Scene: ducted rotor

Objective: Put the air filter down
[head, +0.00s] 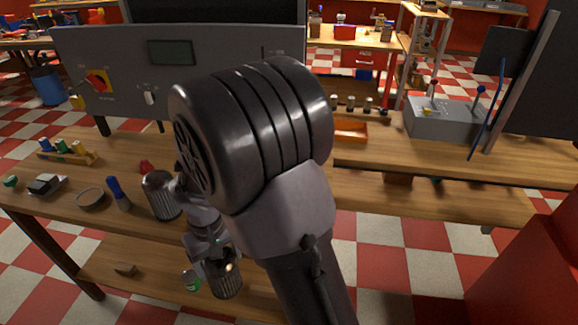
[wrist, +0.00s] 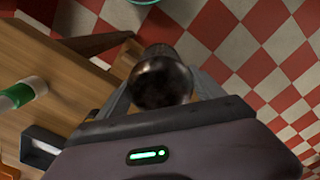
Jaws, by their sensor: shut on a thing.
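The air filter, as I take it, is a dark, shiny, rounded thing (wrist: 162,82) between the fingers of my gripper (wrist: 165,62) in the wrist view. My gripper is shut on it. In the head view my gripper (head: 213,262) is low, beyond my large arm joint, at the front edge of the workbench (head: 60,205). A dark ribbed cylinder (head: 229,287) shows at its lower end and seems to be the same filter. Its underside and any gap to the surface below are hidden.
A dark round dish (head: 91,199), a blue-handled tool (head: 118,194) and a rack of bottles (head: 68,151) stand on the bench. An orange tray (head: 351,131) lies farther right.

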